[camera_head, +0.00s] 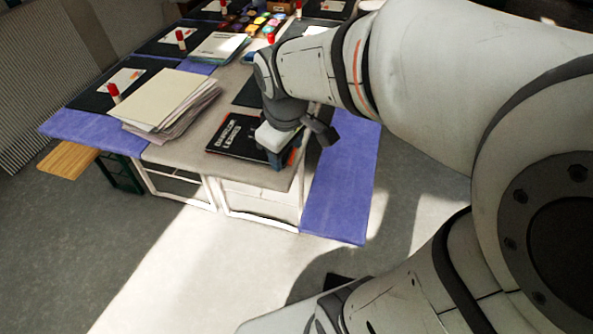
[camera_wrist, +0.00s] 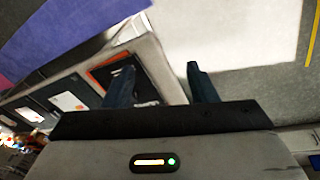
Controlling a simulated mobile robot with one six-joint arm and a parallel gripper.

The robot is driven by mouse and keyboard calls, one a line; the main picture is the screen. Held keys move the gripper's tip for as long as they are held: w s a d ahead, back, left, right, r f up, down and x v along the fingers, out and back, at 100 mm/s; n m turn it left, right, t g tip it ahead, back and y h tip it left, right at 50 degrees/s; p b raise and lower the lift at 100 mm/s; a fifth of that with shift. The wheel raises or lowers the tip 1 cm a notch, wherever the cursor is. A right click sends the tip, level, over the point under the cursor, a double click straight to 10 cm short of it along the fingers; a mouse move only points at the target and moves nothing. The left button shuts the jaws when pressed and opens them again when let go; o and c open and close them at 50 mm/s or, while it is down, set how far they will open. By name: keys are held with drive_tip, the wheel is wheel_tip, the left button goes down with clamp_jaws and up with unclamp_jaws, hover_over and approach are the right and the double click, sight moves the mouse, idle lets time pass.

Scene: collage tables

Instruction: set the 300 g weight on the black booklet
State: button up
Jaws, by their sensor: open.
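The black booklet (camera_head: 236,139) with white lettering lies flat near the front edge of the grey table. In the wrist view, a dark item with an orange-red edge (camera_wrist: 103,76) behind one finger looks like this booklet. My gripper (camera_head: 284,157) is over the table's front right corner, just right of the booklet, with its fingers pointing down. In the wrist view the two fingers (camera_wrist: 160,70) are spread apart with nothing visible between them. I cannot make out the 300 g weight in either view. My arm hides part of the table's right side.
A stack of cream paper (camera_head: 165,100) lies left of the booklet. Black mats with white cards and red-capped glue sticks (camera_head: 180,39) sit farther back, near several coloured pots (camera_head: 262,22). The floor in front is clear.

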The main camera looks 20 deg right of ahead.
drive_tip(key=s+f+m, duration=0.1)
drive_tip(key=s+m, duration=0.5)
drive_tip(key=s, duration=0.2)
drive_tip(key=shift+f+m+y, duration=0.2)
drive_tip(key=shift+m+y, duration=0.2)
drive_tip(key=p+v, duration=0.3)
drive_tip(key=v, duration=0.1)
drive_tip(key=shift+w+r+p, duration=0.1)
drive_tip(key=shift+w+p, duration=0.25)
drive_tip(key=shift+w, duration=0.1)
